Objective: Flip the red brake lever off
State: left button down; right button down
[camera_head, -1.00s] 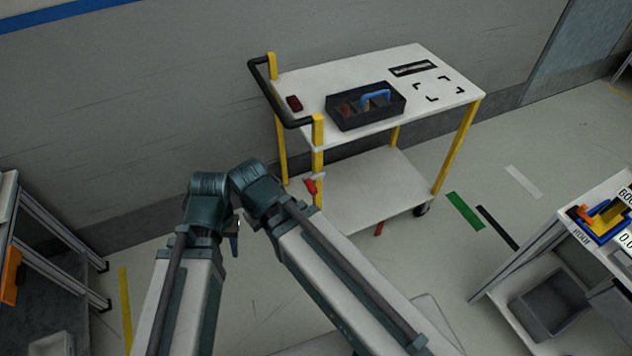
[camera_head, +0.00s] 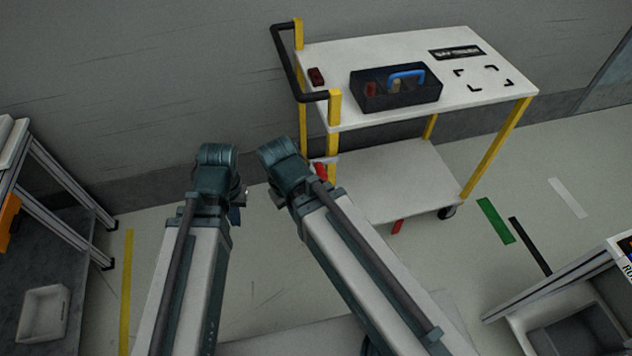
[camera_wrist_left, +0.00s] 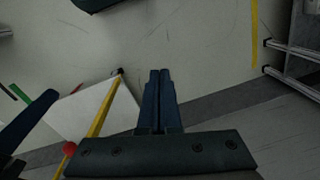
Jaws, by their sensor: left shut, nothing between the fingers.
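The red brake lever (camera_head: 320,171) shows at the near left yellow post of the cart (camera_head: 440,120), partly hidden behind my right arm. A round red knob (camera_wrist_left: 70,148) beside a yellow post shows at the lower left of the left wrist view and seems to be the lever's end. My left gripper (camera_wrist_left: 158,73) is shut and empty, apart from the knob. In the head view the left gripper (camera_head: 236,214) is small and mostly hidden by its wrist, to the left of the lever.
The cart has a black handle (camera_head: 285,65) and carries a black tote (camera_head: 370,95) with a blue grip. Another red part (camera_head: 397,226) hangs below its lower shelf. A rack (camera_head: 60,180) stands left and a bench (camera_head: 560,300) at lower right. The floor between is open.

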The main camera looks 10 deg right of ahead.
pick_arm(q)
jog(key=w+f+n+h+b, duration=0.2)
jog(key=w+f+n+b, duration=0.15)
jog(key=f+b, duration=0.45)
jog(key=w+f+n+h+b, duration=0.2)
jog(key=w+f+n+b, duration=0.15)
jog(key=f+b, duration=0.5)
jog(key=w+d+r+n+h, duration=0.3)
jog(key=d+r+n+h, duration=0.1)
jog(key=d+r+n, duration=0.1)
jog(key=w+d+r+n+h, duration=0.2)
jog(key=d+r+n+h, duration=0.3)
jog(key=d+n, duration=0.3)
jog(key=shift+w+d+n+t, duration=0.15)
jog(key=shift+w+n+t, duration=0.15)
jog(key=shift+w+n, duration=0.1)
jog(key=b+x, duration=0.5)
jog(key=x, duration=0.5)
jog(key=shift+d+r+p, duration=0.15)
jog(key=shift+r+p, duration=0.85)
jog(key=shift+p, duration=0.05)
jog(key=shift+d+r+p, duration=0.2)
jog(key=shift+r+p, duration=0.8)
jog(key=shift+p, duration=0.05)
